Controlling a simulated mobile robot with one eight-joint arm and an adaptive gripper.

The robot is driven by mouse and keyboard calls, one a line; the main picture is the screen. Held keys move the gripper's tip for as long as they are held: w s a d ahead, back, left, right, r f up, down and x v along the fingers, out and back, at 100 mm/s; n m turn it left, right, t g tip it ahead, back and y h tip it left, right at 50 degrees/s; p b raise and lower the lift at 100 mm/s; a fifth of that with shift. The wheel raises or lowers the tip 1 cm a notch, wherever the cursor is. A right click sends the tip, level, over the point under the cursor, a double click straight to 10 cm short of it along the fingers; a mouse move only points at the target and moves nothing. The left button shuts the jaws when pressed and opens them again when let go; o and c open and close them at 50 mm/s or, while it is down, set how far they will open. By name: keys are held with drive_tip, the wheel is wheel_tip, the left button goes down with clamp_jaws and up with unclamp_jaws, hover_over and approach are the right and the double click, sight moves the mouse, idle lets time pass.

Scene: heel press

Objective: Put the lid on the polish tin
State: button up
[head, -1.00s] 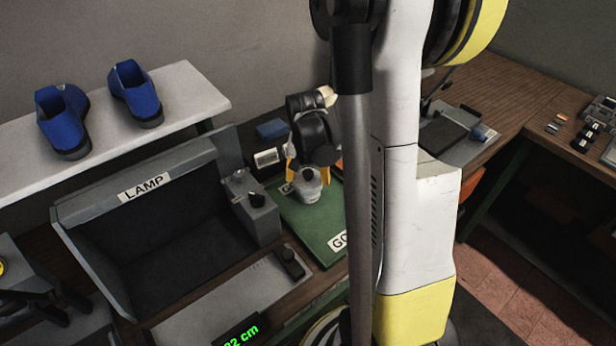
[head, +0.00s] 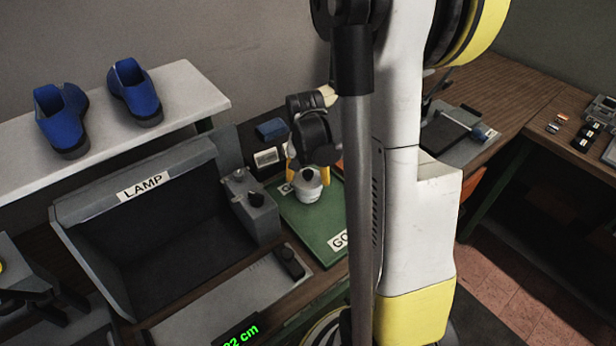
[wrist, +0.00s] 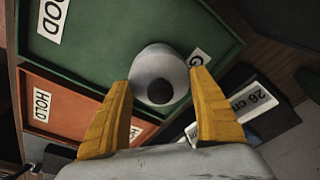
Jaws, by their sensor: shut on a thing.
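My gripper (wrist: 162,82) is shut on a pale grey round piece with a dark round top (wrist: 160,91), which looks like the lid. One yellow finger is on each side of it. In the head view my gripper (head: 308,174) is over the green board, with the pale lid (head: 309,180) between its fingertips. A pale rounded body (head: 308,194), apparently the polish tin, shows directly beneath the lid. I cannot tell whether the lid is seated on it or just above. In the wrist view the tin is hidden under the lid.
The green tray (head: 298,222) has white labels. An orange tray (wrist: 70,100) marked HOLD is beside it. A grey box with a knob (head: 254,207) and the LAMP hood (head: 150,186) stand to the left.

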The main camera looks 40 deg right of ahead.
sight(308, 171)
drive_tip(key=shift+f+b, duration=0.7)
drive_tip(key=shift+b, duration=0.05)
idle(1.2)
drive_tip(key=o, duration=1)
drive_tip(key=shift+c, duration=0.2)
drive_tip(key=shift+o, duration=0.2)
drive_tip(key=shift+r, duration=0.1)
drive_tip(key=shift+r+p, duration=2.55)
drive_tip(key=shift+r, duration=0.9)
drive_tip(key=shift+f, duration=0.1)
